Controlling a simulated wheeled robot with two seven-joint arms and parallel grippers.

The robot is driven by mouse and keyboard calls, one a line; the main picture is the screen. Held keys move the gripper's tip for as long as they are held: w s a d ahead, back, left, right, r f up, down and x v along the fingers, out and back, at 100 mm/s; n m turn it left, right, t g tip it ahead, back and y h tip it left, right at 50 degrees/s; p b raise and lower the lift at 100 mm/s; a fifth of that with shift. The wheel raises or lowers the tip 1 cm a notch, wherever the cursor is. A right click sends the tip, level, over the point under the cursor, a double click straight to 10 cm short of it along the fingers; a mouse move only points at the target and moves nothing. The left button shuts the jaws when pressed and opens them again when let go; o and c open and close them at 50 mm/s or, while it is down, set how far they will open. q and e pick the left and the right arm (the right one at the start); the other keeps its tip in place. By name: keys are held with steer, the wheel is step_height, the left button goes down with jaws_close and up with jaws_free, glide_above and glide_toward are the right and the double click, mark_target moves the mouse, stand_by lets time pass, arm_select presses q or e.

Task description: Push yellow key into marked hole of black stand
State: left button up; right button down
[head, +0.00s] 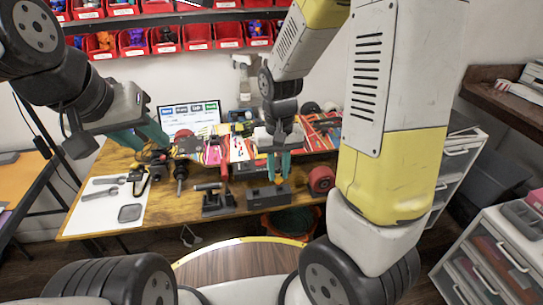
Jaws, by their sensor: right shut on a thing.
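A low black stand (269,199), a dark block, sits near the front edge of the wooden table, right of centre. My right gripper (278,178) points down just above it, its teal fingers close together. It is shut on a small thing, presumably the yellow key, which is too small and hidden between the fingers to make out. I cannot tell whether the held thing touches the stand, and the marked hole is not discernible. My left gripper (147,144) hangs over the left of the table with its teal fingers apart, empty.
A black holder (217,203) stands just left of the stand, near a red-handled tool (224,172). A red round reel (321,180) is at the right. A white mat (103,210) with tools lies left. Colourful items and a screen (190,115) fill the back.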

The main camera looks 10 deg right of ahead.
steer(key=w+a, duration=0.5)
steer(key=w, duration=0.3)
steer(key=shift+w+a, duration=0.2)
steer(key=shift+w, duration=0.05)
stand_by(0.4)
steer(key=shift+f, duration=0.1)
steer(key=shift+f, duration=4.65)
steer(key=shift+f, duration=1.65)
